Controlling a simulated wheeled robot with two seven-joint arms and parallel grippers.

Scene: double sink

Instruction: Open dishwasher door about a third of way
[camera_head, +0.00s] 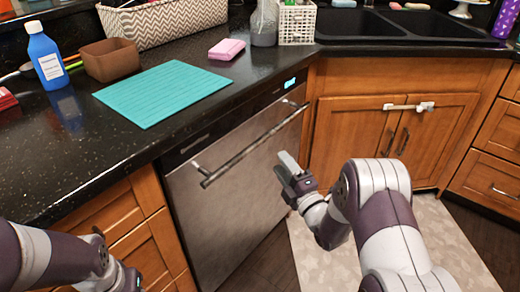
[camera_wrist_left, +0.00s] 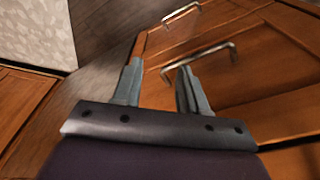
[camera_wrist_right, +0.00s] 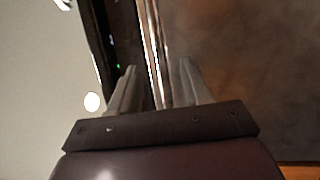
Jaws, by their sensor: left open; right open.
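The dishwasher door (camera_head: 225,205) is a brushed steel panel below the black counter and looks closed. Its long bar handle (camera_head: 255,145) runs across the upper part of the door. My right gripper (camera_head: 283,167) is open in front of the door, below and right of the bar's middle in the head view. In the right wrist view, the handle (camera_wrist_right: 152,45) shows beyond and between the open fingers (camera_wrist_right: 158,80); I see no contact. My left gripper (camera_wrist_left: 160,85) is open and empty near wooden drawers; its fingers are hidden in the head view.
Wooden drawers (camera_head: 140,230) with bar handles (camera_wrist_left: 200,60) stand left of the dishwasher. A sink cabinet (camera_head: 385,135) with a white bar across its handles is at the right. A pale mat (camera_head: 440,240) lies on the floor. The counter holds a teal mat (camera_head: 165,92) and blue bottle (camera_head: 46,58).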

